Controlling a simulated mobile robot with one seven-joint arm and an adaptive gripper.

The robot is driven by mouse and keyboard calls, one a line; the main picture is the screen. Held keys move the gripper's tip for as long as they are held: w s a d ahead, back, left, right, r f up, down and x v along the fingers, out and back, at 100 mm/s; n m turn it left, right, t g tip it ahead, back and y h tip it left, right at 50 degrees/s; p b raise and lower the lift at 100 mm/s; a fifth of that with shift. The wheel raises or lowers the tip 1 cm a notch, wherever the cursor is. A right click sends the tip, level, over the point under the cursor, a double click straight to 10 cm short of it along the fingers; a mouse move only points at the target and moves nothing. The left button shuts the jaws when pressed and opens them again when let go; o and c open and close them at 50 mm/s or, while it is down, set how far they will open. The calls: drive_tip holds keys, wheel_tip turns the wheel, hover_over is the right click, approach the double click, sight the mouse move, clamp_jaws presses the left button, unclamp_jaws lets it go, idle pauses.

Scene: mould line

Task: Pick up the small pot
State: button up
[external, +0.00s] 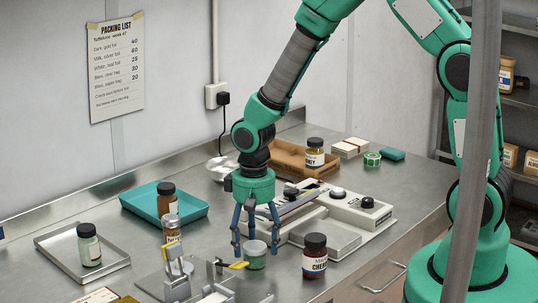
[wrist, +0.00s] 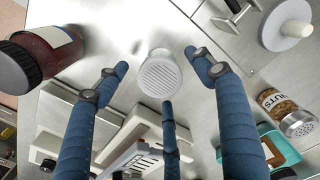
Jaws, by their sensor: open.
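The small pot (external: 256,260) is a short green jar with a pale lid, standing upright on the steel counter. In the wrist view its round ribbed white lid (wrist: 160,76) shows from above, and its body is mostly hidden under the lid. My gripper (external: 257,243) points straight down over the pot with its blue fingers spread open. In the external view the fingertips are around lid height on either side of it. In the wrist view the fingers (wrist: 158,72) surround the lid, with a visible gap to it. Nothing is held.
A dark-red cherry jar (external: 315,258) stands close on the right. A grey clamp-like device (external: 177,272) and a nuts jar (external: 171,229) are on the left. A scale-like machine (external: 340,215) sits behind right. A teal tray (external: 140,205) and a metal tray (external: 62,262) lie further left.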

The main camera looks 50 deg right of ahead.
sight(255, 245)
drive_tip(key=shift+f, duration=1.45)
drive_tip(key=c, duration=1.4)
drive_tip(key=shift+o, duration=0.2)
drive_tip(key=shift+r, duration=0.1)
drive_tip(key=shift+r+p, duration=0.45)
drive_tip(key=shift+r, duration=4.5)
